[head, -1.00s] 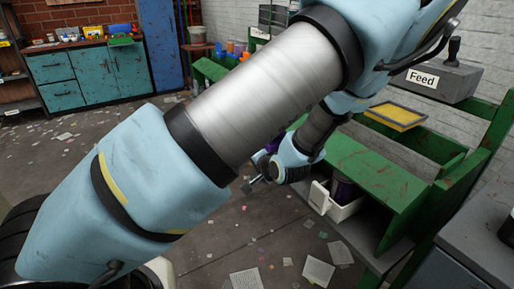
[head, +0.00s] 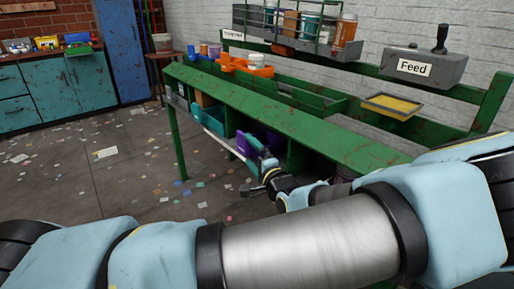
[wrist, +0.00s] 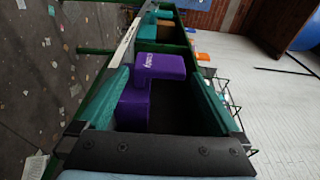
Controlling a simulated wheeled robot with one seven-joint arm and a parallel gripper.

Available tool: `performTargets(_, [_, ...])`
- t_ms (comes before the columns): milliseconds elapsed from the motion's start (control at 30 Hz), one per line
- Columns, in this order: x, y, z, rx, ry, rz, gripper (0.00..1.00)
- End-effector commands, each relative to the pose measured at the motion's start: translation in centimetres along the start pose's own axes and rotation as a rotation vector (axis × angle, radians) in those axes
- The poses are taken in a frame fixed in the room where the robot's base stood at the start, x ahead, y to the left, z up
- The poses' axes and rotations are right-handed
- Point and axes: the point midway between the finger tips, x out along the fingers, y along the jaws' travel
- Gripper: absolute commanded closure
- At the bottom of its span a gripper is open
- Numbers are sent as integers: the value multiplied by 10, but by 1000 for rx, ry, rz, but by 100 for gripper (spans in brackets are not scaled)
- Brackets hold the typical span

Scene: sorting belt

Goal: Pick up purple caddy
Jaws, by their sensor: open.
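The purple caddy (wrist: 148,88) has white lettering on its side and sits in a compartment under the green bench, in the wrist view. In the head view part of the caddy (head: 272,141) shows in the shelf opening, partly hidden by my gripper. My gripper (wrist: 158,71) is open, with one teal finger on each side of the caddy in the wrist picture. Nothing is held. In the head view my gripper (head: 256,150) is at the front of the shelf opening. I cannot tell whether the fingers touch the caddy.
A teal bin (head: 212,117) stands in the compartment left of the caddy. The green bench top (head: 290,128) lies above the opening, with an orange tray (head: 247,67) and a yellow-floored tray (head: 392,107) behind. The floor left of the bench has only scattered papers.

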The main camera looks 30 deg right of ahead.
Motion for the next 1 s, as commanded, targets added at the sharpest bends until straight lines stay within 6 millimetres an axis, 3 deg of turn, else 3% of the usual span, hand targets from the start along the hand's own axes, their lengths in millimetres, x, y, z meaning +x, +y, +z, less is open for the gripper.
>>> performTargets(167, [20, 0, 0, -1, -1, -1, 0])
performTargets(433, [23, 0, 0, -1, 0, 1, 0])
performTargets(1000, [22, 0, 0, -1, 0, 1, 64])
